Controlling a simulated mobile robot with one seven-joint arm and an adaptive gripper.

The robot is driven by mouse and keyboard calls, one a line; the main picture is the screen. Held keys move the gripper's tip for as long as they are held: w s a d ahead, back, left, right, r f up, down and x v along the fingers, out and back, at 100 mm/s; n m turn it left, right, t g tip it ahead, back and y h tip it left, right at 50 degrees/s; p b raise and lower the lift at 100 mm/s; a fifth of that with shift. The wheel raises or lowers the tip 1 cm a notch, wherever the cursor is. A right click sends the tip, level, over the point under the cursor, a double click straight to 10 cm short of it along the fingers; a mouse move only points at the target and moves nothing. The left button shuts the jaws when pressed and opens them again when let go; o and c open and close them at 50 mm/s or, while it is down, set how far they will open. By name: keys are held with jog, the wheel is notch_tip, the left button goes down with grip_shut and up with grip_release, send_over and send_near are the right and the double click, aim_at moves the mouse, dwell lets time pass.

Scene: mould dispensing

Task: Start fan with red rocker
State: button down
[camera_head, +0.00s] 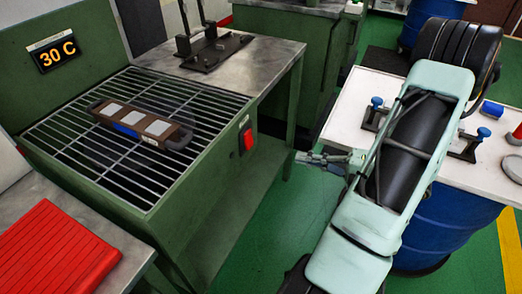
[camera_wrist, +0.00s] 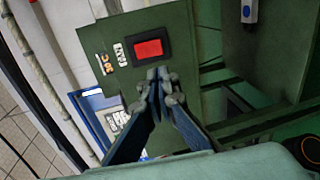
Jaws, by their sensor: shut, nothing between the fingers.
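The red rocker (camera_head: 248,138) sits in a dark frame on the right side face of the green grille bench. It also shows in the wrist view (camera_wrist: 149,49), just beyond the fingertips. My gripper (camera_head: 298,158) is shut and empty, to the right of the rocker and apart from it in the head view. In the wrist view my gripper (camera_wrist: 158,80) points up toward the rocker, with its fingertips just below the dark frame. The fan itself is not clearly visible; a grille (camera_head: 60,143) covers the bench top.
A brown mould (camera_head: 155,128) with pale squares lies on the grille. A white table (camera_head: 385,88) on a blue drum stands at right. A red ribbed mat (camera_head: 55,255) lies at lower left. Green floor is free between bench and drum.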

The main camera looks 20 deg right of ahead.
jog(key=shift+s+d+f+m+t, duration=0.1)
jog(key=shift+d+f+m+t, duration=0.15)
jog(key=shift+m, duration=0.25)
jog(key=shift+a+r, duration=0.1)
jog(key=b, duration=0.3)
send_near(251, 145)
jog(key=x, duration=0.5)
jog(key=shift+a, duration=0.1)
jog(key=shift+x, duration=0.85)
jog(key=shift+w+a+f+t, duration=0.2)
jog(key=shift+w+t, duration=0.2)
jog(key=shift+t, duration=0.05)
jog(key=shift+s+d, duration=0.1)
jog(key=shift+s, duration=0.05)
